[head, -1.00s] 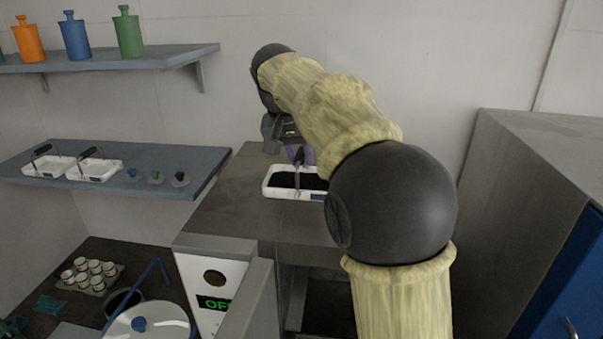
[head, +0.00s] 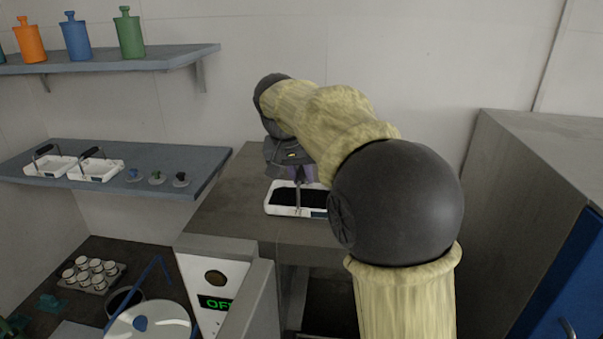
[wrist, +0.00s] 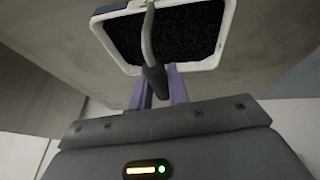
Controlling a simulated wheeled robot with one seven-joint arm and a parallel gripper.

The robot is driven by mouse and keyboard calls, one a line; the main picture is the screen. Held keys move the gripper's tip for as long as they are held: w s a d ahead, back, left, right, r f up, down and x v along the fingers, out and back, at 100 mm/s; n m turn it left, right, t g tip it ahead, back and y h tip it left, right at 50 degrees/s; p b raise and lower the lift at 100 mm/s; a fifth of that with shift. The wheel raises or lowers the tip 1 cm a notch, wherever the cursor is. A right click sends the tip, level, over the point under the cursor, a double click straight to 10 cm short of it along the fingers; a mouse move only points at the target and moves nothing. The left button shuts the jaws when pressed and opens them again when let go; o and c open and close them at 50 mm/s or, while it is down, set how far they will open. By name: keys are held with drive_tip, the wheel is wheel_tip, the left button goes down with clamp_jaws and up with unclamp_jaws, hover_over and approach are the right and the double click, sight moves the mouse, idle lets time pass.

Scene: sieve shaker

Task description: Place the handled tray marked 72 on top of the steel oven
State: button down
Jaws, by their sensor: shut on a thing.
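A white handled tray (head: 275,208) with dark granular contents is over the top of the steel oven (head: 222,218). Its number cannot be read. In the head view my arm hides its right end, and I cannot tell whether it touches the oven top. My gripper (wrist: 162,90) is shut on the tray's handle (wrist: 152,72), with its purple fingers on the dark grip. The tray also shows in the wrist view (wrist: 100,30), hanging from the handle.
Two similar trays (head: 48,165) (head: 95,170) and several small knobbed items stand on the lower shelf (head: 185,183) at left. A grey cabinet (head: 545,150) with a blue door stands at right. The oven's door (head: 250,305) stands open at its front.

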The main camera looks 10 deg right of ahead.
drive_tip(key=shift+f, duration=0.15)
drive_tip(key=c, duration=1.3)
unclamp_jaws()
drive_tip(key=shift+c, duration=0.2)
drive_tip(key=shift+r, duration=0.2)
drive_tip(key=b+v, duration=0.1)
drive_tip(key=v, duration=1.1)
drive_tip(key=shift+a, duration=0.1)
